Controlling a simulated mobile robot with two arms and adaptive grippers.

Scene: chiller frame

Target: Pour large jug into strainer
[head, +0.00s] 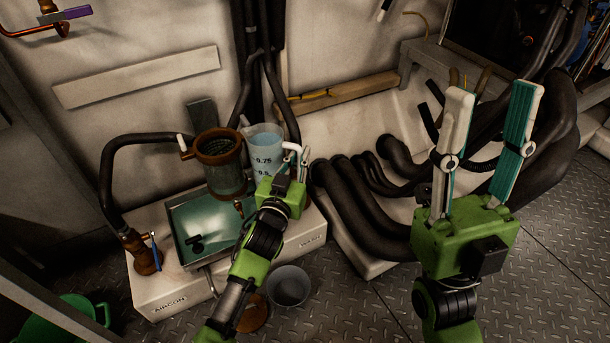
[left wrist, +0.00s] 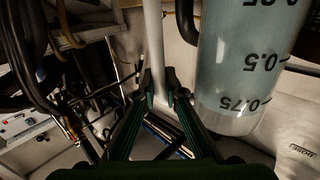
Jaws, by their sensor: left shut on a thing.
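The large jug (head: 264,142) is clear with dark volume marks and holds pale blue liquid. It looks upright, just right of the strainer. The strainer (head: 222,173) is a dark mesh cylinder with a brown rim, above the metal tray. My left gripper (head: 298,158) is shut on the jug's white handle, at the jug's right side. In the left wrist view the handle (left wrist: 153,45) runs between the fingers, with the jug (left wrist: 243,70) beside it. The gripper hides the jug's lower part in the head view. My right gripper (head: 492,100) is open and empty, fingers up.
The tray (head: 180,225) with greenish liquid sits on a white box (head: 172,300). A grey bucket (head: 289,287) stands on the floor in front. Thick black pipes (head: 350,210) fill the space between my grippers. A pipe with a brass valve (head: 142,255) is at left.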

